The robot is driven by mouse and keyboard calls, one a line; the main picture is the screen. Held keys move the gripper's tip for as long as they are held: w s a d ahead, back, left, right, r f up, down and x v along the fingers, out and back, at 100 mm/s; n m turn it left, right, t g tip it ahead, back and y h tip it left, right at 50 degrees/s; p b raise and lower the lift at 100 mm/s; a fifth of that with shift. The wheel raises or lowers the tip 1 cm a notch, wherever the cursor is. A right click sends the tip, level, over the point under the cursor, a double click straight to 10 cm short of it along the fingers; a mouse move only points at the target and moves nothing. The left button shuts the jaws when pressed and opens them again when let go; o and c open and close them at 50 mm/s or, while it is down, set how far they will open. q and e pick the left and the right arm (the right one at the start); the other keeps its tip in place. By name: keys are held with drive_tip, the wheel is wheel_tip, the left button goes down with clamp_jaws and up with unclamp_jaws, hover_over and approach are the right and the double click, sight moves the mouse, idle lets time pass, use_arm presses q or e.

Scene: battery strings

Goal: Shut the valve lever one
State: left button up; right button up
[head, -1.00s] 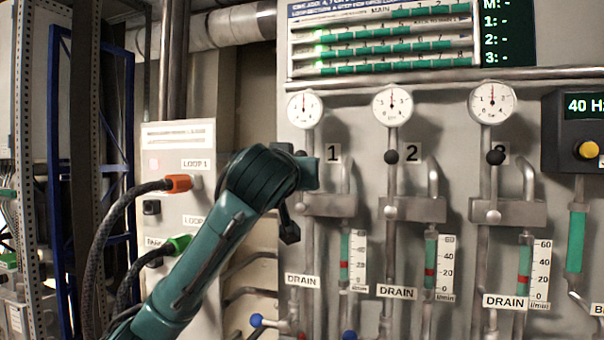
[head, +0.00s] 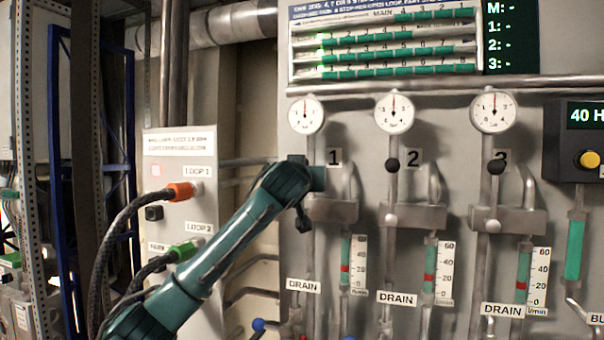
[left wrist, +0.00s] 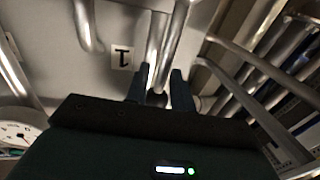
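Valve station one is marked by the label "1" (head: 334,157), under the left gauge (head: 306,115). My left arm reaches it from the lower left, and its hand covers the lever area in the head view. In the left wrist view, my left gripper (left wrist: 160,82) has its two dark fingers apart, on either side of a pipe. A dark round knob (left wrist: 157,98), apparently that of lever one, sits between them near the palm. A gap seems to show beside it; firm contact is not visible. My right gripper is in neither view.
Black knobs of station two (head: 392,165) and station three (head: 496,167) stand to the right. A grey box (head: 180,220) with an orange plug (head: 180,191) and a green plug (head: 183,251) is at left. A blue knob (head: 259,324) is below.

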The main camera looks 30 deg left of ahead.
use_arm(q)
drive_tip(key=shift+c, duration=0.3)
clamp_jaws()
drive_tip(key=shift+r, duration=0.1)
